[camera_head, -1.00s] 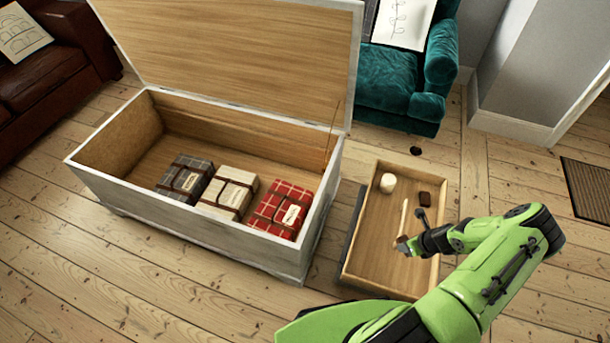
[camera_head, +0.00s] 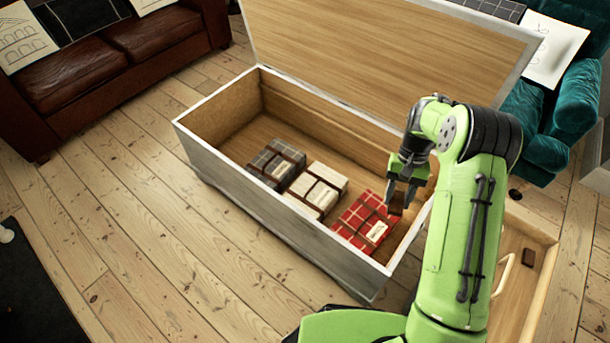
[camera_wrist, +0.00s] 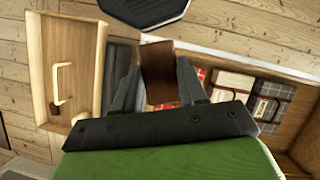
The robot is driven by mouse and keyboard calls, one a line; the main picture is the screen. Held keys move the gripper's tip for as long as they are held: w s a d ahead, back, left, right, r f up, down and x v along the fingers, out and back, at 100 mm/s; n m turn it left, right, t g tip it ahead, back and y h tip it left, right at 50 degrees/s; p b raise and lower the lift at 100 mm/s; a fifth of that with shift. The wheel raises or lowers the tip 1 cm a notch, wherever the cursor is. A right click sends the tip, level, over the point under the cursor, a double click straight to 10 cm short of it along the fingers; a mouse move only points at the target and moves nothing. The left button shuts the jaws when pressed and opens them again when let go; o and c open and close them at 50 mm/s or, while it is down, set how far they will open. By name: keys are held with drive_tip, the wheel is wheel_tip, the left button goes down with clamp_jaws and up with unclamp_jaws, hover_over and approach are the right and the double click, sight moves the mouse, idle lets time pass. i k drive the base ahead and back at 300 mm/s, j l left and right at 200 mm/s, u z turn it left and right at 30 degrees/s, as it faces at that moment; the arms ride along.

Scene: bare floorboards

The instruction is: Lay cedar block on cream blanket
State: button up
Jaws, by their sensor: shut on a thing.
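My gripper (camera_head: 399,196) is shut on the cedar block (camera_head: 396,208), a small reddish-brown piece, above the right end of the open chest. The block also shows between the fingers in the wrist view (camera_wrist: 158,78). The cream blanket (camera_head: 328,175), folded and tied with a dark strap and label, lies on the chest floor between the grey and the red blanket. It also shows in the wrist view (camera_wrist: 236,80). My gripper is to the right of the cream blanket, nearer the red one and apart from both.
The chest (camera_head: 262,211) has high pale walls and a raised lid (camera_head: 370,50). Inside are a grey checked blanket (camera_head: 264,158) and a red checked blanket (camera_head: 352,222). A wooden tray (camera_head: 545,228) holding a brown block (camera_head: 528,257) and a cream stick-like piece (camera_head: 505,264) stands right.

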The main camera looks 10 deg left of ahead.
sight(302, 204)
drive_tip(key=i+j, duration=0.15)
drive_tip(key=j, duration=0.25)
drive_tip(key=i+j, duration=0.15)
drive_tip(key=j, duration=0.25)
drive_tip(key=i+j, duration=0.15)
drive_tip(key=j, duration=0.25)
drive_tip(key=i+j, duration=0.15)
drive_tip(key=j, duration=0.2)
drive_tip(key=i+j, duration=0.15)
drive_tip(key=j, duration=0.25)
drive_tip(key=i+j, duration=0.15)
drive_tip(key=j, duration=0.25)
drive_tip(key=i+j, duration=0.15)
drive_tip(key=j, duration=0.25)
drive_tip(key=i+j, duration=0.2)
drive_tip(key=j, duration=0.2)
